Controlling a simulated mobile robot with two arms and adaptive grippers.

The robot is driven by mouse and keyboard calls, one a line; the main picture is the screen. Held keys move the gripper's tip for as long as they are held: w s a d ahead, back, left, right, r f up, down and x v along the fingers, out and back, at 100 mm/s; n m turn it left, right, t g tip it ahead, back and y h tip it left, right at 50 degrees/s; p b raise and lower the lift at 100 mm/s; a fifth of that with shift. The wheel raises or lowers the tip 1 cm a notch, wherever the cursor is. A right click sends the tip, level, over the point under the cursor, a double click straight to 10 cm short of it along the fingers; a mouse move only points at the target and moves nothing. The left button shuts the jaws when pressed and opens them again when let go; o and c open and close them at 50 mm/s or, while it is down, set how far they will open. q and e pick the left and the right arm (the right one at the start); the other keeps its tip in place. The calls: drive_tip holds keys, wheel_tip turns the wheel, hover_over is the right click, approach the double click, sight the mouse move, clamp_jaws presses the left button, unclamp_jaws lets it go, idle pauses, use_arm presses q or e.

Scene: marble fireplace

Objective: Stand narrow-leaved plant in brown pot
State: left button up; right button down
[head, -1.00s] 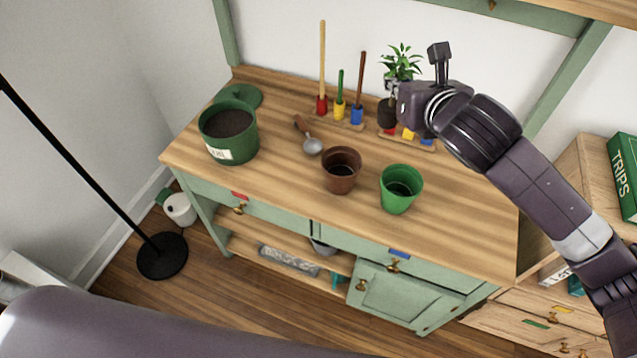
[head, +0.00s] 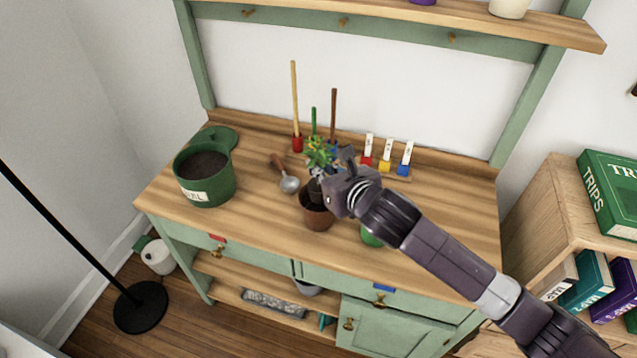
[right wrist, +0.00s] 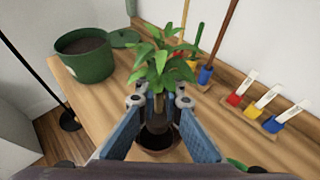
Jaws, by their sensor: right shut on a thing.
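The leafy green plant (head: 320,153) stands upright over the bench in the head view; it also shows in the right wrist view (right wrist: 163,65). My right gripper (head: 330,188) is shut on it low down, with the fingers (right wrist: 159,104) on either side of its stem and dark root ball. The brown pot (head: 317,218) stands on the bench right below; its mouth shows between the fingers in the right wrist view (right wrist: 158,153). The root ball is at or just above the pot's rim; I cannot tell whether it is inside. My left gripper is not in view.
A green pot (head: 371,238) stands right of the brown pot, mostly hidden by my arm. A large green soil container (head: 207,190) is at the left. The wooden bench's right side (head: 455,215) is clear.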

drive_tip(key=shift+f, duration=2.6)
drive_tip(key=shift+f, duration=0.15)
drive_tip(key=c, duration=2.1)
unclamp_jaws()
drive_tip(key=v, duration=1.2)
